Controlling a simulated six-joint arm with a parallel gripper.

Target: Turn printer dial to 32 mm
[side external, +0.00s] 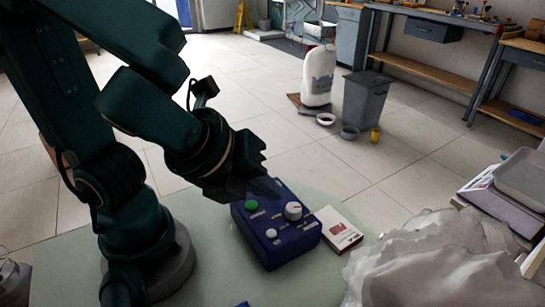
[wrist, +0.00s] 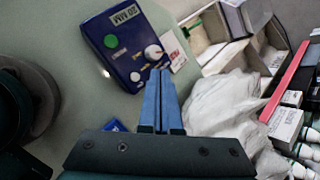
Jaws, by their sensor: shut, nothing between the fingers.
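The printer is a dark blue box (side external: 277,243) with a green button, a smaller white button and a white dial (side external: 293,211). It sits on the pale green table. In the wrist view the printer (wrist: 122,63) shows a label reading 20 MM at its far edge. The dial (wrist: 153,51) has a short pointer mark, too small to read. My gripper (wrist: 160,71) is shut and empty, its blue fingertips appearing just below the dial in that view; I cannot tell whether they touch it. In the side view my gripper (side external: 262,182) is above the printer's far left part, its fingertips unclear.
A white and red box (side external: 337,231) lies right beside the printer. Crumpled whitish plastic (side external: 430,260) covers the table's right side. In the wrist view, an open carton (wrist: 245,55) and white bottles lie at the right. Free table shows left of the printer.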

